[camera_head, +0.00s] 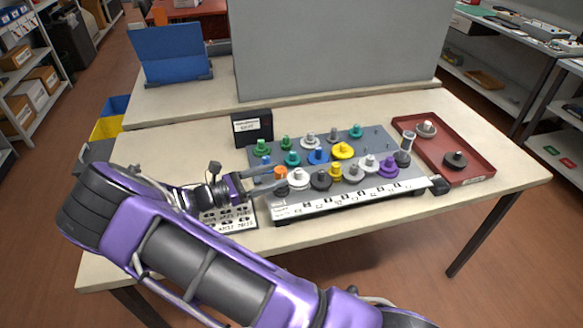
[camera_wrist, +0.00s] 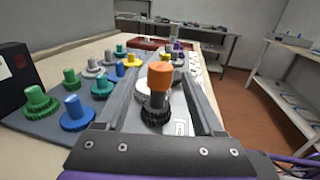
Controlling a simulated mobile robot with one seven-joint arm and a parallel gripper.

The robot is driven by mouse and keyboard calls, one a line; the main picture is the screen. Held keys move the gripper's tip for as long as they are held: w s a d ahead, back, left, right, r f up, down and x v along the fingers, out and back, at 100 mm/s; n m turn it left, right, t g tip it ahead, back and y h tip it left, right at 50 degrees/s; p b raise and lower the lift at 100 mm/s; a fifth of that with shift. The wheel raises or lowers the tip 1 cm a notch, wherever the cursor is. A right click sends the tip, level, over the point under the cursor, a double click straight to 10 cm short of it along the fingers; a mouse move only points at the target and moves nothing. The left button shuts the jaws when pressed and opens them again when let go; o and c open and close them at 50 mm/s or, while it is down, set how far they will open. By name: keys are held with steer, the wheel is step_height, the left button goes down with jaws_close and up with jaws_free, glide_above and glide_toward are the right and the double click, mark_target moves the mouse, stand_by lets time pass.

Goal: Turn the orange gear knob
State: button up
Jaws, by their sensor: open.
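The orange gear knob shows in the wrist view as an orange cylinder (camera_wrist: 160,74) on a black toothed base, standing upright. In the head view its orange top (camera_head: 281,170) is at the left end of the front row on the grey board (camera_head: 375,143), partly hidden by my gripper. My gripper (camera_head: 282,180) reaches in from the left, low over the board's left edge. It is open, with one finger on each side of the orange gear knob in the wrist view. I cannot tell whether either finger touches it.
Several gear knobs crowd the board: a white one (camera_head: 298,180) just right, green (camera_head: 260,147) and blue (camera_wrist: 74,110) ones behind. A black sign box (camera_head: 252,126) stands at the back left. A red tray (camera_head: 450,140) with dark and grey parts lies right.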

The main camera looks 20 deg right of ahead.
steer(key=d, duration=0.2)
steer(key=w+d, duration=0.1)
steer(key=d, duration=0.2)
steer(key=shift+d, duration=0.35)
jaws_close()
